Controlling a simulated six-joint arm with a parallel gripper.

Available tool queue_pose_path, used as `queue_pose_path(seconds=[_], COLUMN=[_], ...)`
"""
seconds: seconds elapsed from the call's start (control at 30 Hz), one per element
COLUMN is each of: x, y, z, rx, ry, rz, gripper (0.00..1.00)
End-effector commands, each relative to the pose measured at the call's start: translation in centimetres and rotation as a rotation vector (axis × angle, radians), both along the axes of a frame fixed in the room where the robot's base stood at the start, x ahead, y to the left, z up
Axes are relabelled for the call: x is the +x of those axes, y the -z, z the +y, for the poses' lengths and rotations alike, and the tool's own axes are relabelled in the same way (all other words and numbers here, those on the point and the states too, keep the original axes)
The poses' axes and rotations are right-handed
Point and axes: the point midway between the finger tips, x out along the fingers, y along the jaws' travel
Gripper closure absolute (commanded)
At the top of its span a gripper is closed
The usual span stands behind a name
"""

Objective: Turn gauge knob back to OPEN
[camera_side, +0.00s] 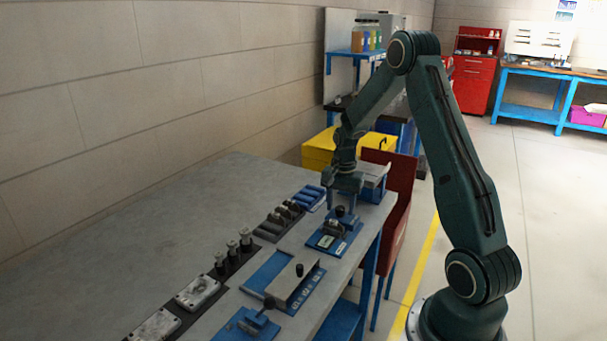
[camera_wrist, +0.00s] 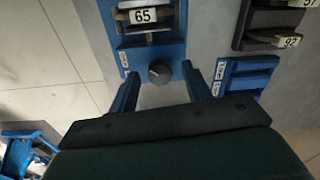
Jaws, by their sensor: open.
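The gauge knob (camera_wrist: 160,72) is a round dark grey knob with a ridge across its top, on a blue plate (camera_wrist: 125,40) in the wrist view. White labels (camera_wrist: 124,66) stand beside it on the plate; they are too small to read, so I cannot tell which mark the knob points at. My gripper (camera_wrist: 159,70) is open, with one finger on each side of the knob and visible gaps between. In the side view my gripper (camera_side: 342,202) points down over a blue fixture (camera_side: 320,246) near the bench's right edge.
A block marked 65 (camera_wrist: 143,16) stands just beyond the knob. A dark rack (camera_wrist: 270,25) with a 92 tag is farther right. In the side view, the grey bench (camera_side: 150,230) is clear at left.

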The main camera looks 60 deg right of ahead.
Motion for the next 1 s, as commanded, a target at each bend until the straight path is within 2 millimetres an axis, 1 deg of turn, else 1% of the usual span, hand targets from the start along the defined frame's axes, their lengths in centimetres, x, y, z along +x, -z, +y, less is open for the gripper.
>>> queue_pose_path(seconds=[0.17, 0.27, 0.47, 0.8, 1.0], x=[0.0, 0.1, 0.0, -0.1, -0.1], y=[-0.9, -1.9, -4.8, -10.5, -12.8], z=[0.0, -0.1, -0.1, -0.1, -0.1], rx=[-0.001, -0.003, -0.003, -0.003, -0.003], ry=[-0.001, 0.0, 0.0, 0.0, 0.001], rz=[-0.001, -0.003, -0.003, -0.005, -0.002], gripper=[0.51, 0.51, 0.51, 0.51, 0.51])
